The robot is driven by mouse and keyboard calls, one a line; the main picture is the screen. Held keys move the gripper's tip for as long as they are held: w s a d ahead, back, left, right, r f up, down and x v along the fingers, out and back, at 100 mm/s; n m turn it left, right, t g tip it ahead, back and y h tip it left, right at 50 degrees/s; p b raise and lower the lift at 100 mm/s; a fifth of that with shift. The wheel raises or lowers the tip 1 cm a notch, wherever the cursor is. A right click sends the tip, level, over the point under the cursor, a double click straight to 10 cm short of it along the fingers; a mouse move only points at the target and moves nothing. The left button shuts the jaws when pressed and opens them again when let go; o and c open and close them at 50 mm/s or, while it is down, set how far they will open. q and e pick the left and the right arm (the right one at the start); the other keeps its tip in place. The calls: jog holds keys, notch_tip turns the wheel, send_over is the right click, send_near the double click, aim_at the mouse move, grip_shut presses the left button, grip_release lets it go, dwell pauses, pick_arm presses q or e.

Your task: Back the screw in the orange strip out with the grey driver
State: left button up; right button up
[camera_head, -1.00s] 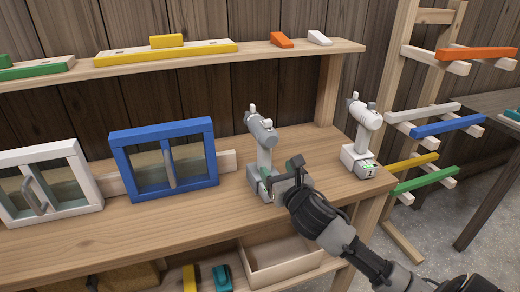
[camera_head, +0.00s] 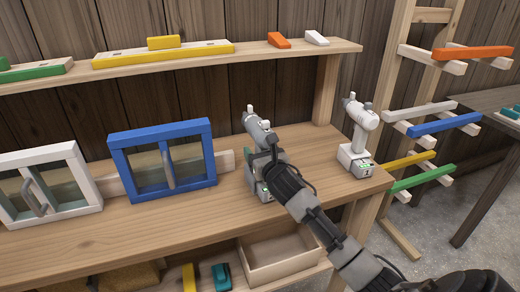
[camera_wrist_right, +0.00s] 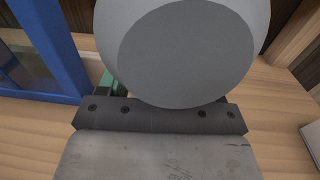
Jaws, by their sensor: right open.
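The grey driver (camera_head: 258,128) stands upright on the workbench, right of the blue-framed window. My right gripper (camera_head: 271,150) is open at the driver's handle, just below its body, and partly hides it. In the right wrist view the driver's round grey end (camera_wrist_right: 185,50) fills the upper middle, close above the dark gripper bar (camera_wrist_right: 160,116). I cannot tell whether the fingers touch the handle. The orange strip (camera_head: 473,53) lies across the top pegs of the wooden rack at the right. Its screw is too small to make out. My left gripper is not in view.
A white driver (camera_head: 359,135) stands right of the grey one. The blue-framed window (camera_head: 163,160) and a white-framed one (camera_head: 47,185) stand on the left. A shelf (camera_head: 220,56) runs above. An open drawer (camera_head: 280,258) sits below the bench top.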

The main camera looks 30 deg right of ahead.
grip_shut()
jog(key=shift+r, duration=0.15)
dwell(0.4)
jog(key=shift+r, duration=0.15)
